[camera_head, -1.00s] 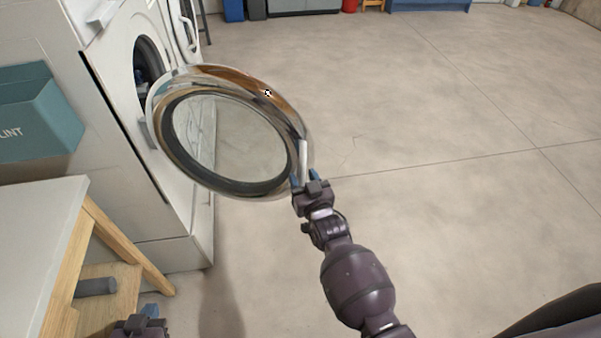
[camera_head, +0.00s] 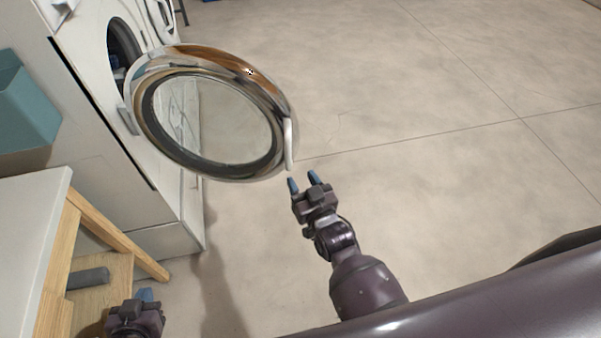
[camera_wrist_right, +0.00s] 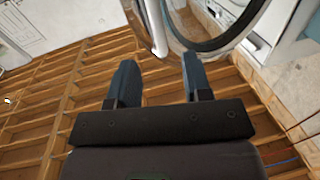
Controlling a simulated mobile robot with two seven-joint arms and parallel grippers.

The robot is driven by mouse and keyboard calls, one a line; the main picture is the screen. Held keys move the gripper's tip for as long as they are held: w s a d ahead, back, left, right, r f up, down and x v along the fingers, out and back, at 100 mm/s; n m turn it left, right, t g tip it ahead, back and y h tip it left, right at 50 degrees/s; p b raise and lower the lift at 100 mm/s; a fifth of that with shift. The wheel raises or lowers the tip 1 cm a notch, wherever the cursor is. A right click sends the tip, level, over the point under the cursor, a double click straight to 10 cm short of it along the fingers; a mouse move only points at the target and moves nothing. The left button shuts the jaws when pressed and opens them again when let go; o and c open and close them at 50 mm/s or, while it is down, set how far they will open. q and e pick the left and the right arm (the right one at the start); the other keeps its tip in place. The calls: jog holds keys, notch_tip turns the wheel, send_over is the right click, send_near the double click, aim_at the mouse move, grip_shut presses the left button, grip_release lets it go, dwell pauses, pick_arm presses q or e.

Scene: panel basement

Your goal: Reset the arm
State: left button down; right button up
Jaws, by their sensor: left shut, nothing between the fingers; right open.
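My right gripper (camera_head: 304,183) is open and empty, just below the lower right rim of the round washer door (camera_head: 215,115). A small gap shows between its blue fingertips and the door handle (camera_head: 289,143). The door stands swung open from the white washing machine (camera_head: 150,190). In the right wrist view the open fingers (camera_wrist_right: 160,75) have nothing between them, and the door rim (camera_wrist_right: 225,40) and handle (camera_wrist_right: 157,30) show beyond them. My left gripper (camera_head: 145,294) is shut and empty at the bottom left, beside the wooden stand.
A white-topped wooden stand (camera_head: 30,215) is at the left, with a dark grey cylinder (camera_head: 88,278) on its lower shelf. A teal bin (camera_head: 25,105) is on the left above it. The concrete floor (camera_head: 430,120) to the right is clear.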

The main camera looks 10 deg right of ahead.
jog(key=s+d+f+g+h, duration=0.1)
jog(key=s+d+f+g, duration=0.2)
jog(key=s+d, duration=0.5)
jog(key=s+d+f+g+h, duration=0.2)
jog(key=s+d+f, duration=0.1)
jog(key=s+d, duration=0.5)
jog(key=shift+s+d+m+g+h, duration=0.3)
jog(key=shift+s+d+m+g, duration=0.1)
jog(key=shift+s, duration=0.6)
dwell(0.9)
